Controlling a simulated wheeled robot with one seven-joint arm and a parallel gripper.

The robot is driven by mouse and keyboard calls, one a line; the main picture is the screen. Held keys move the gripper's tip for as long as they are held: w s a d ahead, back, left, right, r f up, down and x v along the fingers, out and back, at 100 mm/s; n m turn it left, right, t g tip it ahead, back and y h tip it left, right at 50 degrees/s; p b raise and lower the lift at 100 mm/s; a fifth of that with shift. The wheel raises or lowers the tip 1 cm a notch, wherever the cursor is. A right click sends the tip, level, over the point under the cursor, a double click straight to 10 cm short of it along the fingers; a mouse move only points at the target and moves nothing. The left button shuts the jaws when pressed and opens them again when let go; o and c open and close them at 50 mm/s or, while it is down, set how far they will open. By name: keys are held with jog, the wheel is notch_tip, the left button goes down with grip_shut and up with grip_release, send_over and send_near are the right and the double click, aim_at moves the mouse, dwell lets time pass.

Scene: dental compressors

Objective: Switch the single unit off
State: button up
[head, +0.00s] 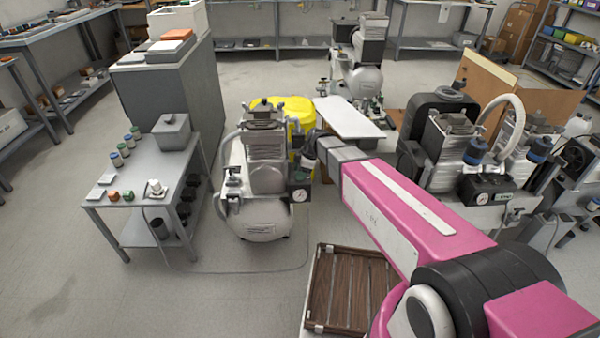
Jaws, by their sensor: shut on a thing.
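The single compressor unit (258,218) stands on the floor in the middle of the head view. It has a light grey tank, a finned motor head on top and hoses at its left. A small dark switch box (299,181) with a round gauge (299,195) below it sits on its right side. My gripper (309,160) comes in from the right and is at the top of this switch box. It appears shut on the dark knob there. The fingertips and the knob are small and partly hidden, so the knob's position cannot be read.
A grey side table (145,168) with small jars stands close at the left. A yellow container (290,107) and a white board (347,120) are behind the unit. Larger compressors with blue-capped knobs (476,150) stand at the right. A brown slatted crate (348,290) is in front. Floor at front left is clear.

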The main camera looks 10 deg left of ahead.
dwell(0.3)
jog(key=o, duration=0.9)
jog(key=shift+r, duration=0.1)
jog(key=v, duration=1)
jog(key=shift+d+r, duration=0.2)
jog(key=shift+r, duration=0.1)
jog(key=s+d+f+m+h, duration=0.1)
jog(key=s+d+m, duration=0.3)
jog(key=d, duration=0.6)
jog(key=s+d+f+m+h, duration=0.2)
jog(key=s+d+f+m, duration=0.1)
jog(key=d+m, duration=0.6)
jog(key=s+d+f+m+t+h, duration=0.1)
jog(key=s+d+m, duration=0.4)
jog(key=d, duration=0.8)
jog(key=shift+s+f+m, duration=0.15)
jog(key=shift+f+m, duration=0.5)
jog(key=shift+m, duration=0.55)
